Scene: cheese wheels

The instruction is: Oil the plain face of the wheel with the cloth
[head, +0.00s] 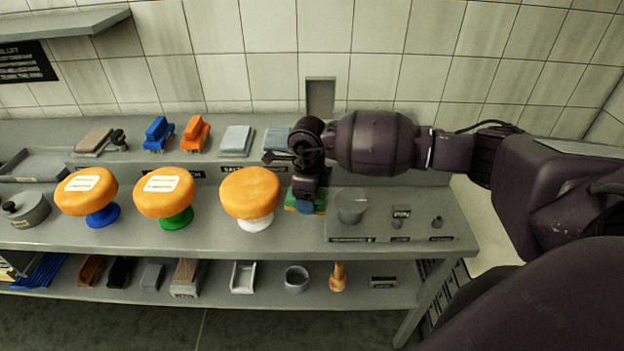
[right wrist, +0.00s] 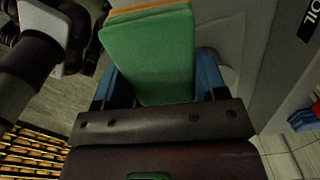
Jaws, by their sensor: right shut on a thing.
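Three orange cheese wheels stand in a row on the counter. The right one (head: 250,192), on a white stand (head: 256,223), shows a plain top with no label. The middle wheel (head: 164,191) on a green stand and the left wheel (head: 86,190) on a blue stand each carry a white label. My right gripper (head: 306,200) is just right of the plain wheel, pointing down and apart from it. It is shut on a green pad with an orange-tan layer (right wrist: 150,55), between blue fingers in the right wrist view. I cannot tell whether this is the cloth. My left gripper is not in view.
Grey folded pads (head: 237,138), an orange brush-like tool (head: 196,133) and a blue one (head: 157,132) lie on the back ledge. A lidded grey pot (head: 25,208) is at far left. The lower shelf (head: 215,290) holds several items.

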